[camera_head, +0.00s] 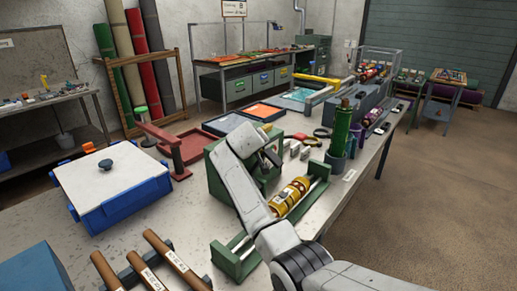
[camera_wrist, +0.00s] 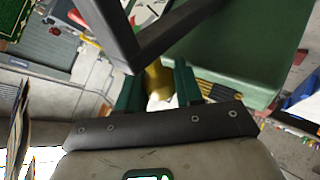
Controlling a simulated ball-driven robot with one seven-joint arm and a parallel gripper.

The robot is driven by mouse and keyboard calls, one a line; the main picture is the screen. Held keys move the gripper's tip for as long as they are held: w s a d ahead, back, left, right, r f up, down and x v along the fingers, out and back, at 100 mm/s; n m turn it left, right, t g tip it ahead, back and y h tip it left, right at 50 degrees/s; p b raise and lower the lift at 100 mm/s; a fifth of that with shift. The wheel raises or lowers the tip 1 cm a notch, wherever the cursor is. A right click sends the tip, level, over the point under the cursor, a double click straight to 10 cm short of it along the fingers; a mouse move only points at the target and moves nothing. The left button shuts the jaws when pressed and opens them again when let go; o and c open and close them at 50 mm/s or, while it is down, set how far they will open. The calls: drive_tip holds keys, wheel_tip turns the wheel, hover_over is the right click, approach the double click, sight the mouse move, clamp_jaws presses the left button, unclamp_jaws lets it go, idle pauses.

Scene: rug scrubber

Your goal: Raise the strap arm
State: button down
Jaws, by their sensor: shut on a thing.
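A dark grey angled bar, which looks like the strap arm (camera_wrist: 128,42), crosses the top of the wrist view beside a green housing (camera_wrist: 240,50). My gripper (camera_wrist: 158,88) has its two green fingers shut on a brass-coloured piece (camera_wrist: 157,76) just below the bar's bend. I cannot tell whether that piece is joined to the bar. In the head view my gripper (camera_head: 268,158) is at the top of the green housing (camera_head: 216,178). My wrist and forearm hide much of the housing and the bar there.
A yellow roller (camera_head: 289,196) lies in a green cradle (camera_head: 232,262) beside my arm. A blue box with a white lid (camera_head: 110,180) and a red stand (camera_head: 178,152) are to the left. Brown rods (camera_head: 165,252) lie in front. A green bottle (camera_head: 341,130) stands to the right.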

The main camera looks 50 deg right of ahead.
drive_tip(key=shift+w+r, duration=0.1)
drive_tip(key=shift+r, duration=0.15)
drive_tip(key=c, duration=0.8)
unclamp_jaws()
drive_tip(key=shift+f, duration=0.1)
drive_tip(key=shift+f, duration=0.2)
